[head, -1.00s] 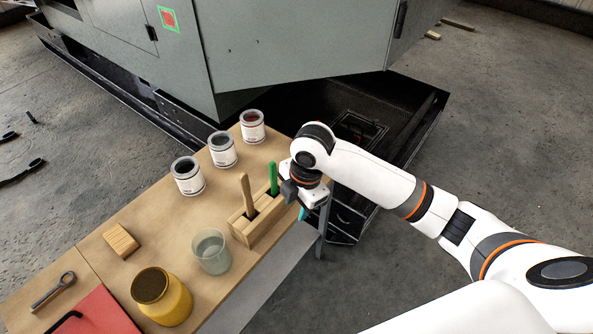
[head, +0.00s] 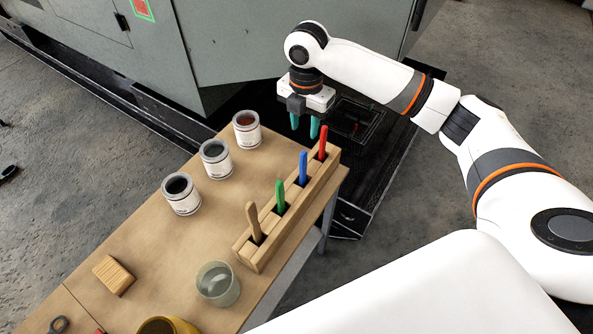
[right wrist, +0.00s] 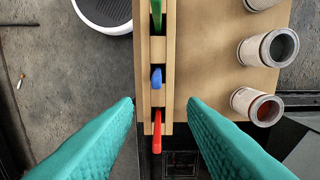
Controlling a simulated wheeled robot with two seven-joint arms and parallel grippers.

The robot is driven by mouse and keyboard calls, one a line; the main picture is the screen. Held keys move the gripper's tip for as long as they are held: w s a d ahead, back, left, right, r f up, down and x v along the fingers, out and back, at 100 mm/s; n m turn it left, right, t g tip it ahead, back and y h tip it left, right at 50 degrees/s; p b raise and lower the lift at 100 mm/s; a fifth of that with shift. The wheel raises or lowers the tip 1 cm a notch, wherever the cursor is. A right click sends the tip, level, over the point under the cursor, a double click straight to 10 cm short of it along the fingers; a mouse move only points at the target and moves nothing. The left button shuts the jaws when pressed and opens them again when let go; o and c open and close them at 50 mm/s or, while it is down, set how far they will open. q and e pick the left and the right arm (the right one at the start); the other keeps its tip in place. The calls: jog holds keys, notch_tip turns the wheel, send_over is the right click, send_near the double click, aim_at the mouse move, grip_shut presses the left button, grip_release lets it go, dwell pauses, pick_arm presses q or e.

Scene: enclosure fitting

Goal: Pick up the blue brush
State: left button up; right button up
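The blue brush (head: 303,168) stands upright in a slot of the wooden holder (head: 262,258), between the green brush (head: 280,196) and the red brush (head: 322,142). In the right wrist view the blue brush (right wrist: 156,78) shows from above, beyond the fingertips and roughly midway between their lines. My right gripper (head: 304,131) is open and empty, above and beyond the red-brush end of the holder. Its teal fingers (right wrist: 162,104) are spread wide in the right wrist view, with the red brush (right wrist: 157,132) between them. My left gripper is not in view.
Three cans stand along the table's far side: one with red contents (head: 247,130), two darker (head: 215,158) (head: 181,193). A wooden-handled brush (head: 253,222) fills the holder's near slot. A glass cup (head: 217,284), wooden block (head: 113,275) and yellow jar (head: 166,326) stand nearer. A grey cabinet (head: 290,45) rises behind.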

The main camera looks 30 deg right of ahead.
aim_at(304, 152)
jog(key=f, duration=0.3)
jog(key=f+p, duration=0.1)
jog(key=f, duration=0.1)
jog(key=shift+s+f, duration=0.15)
jog(key=shift+s, duration=0.25)
jog(key=shift+w+a+f, duration=0.1)
jog(key=shift+f, duration=0.5)
jog(key=f, duration=0.2)
jog(key=f+p, duration=0.1)
jog(key=f, duration=0.1)
jog(key=shift+s+a+f, duration=0.15)
jog(key=shift+s+a, duration=0.05)
jog(key=shift+f, duration=0.3)
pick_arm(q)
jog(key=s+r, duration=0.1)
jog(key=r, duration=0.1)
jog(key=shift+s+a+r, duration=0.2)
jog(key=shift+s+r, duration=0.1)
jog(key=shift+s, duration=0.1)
pick_arm(e)
grip_shut()
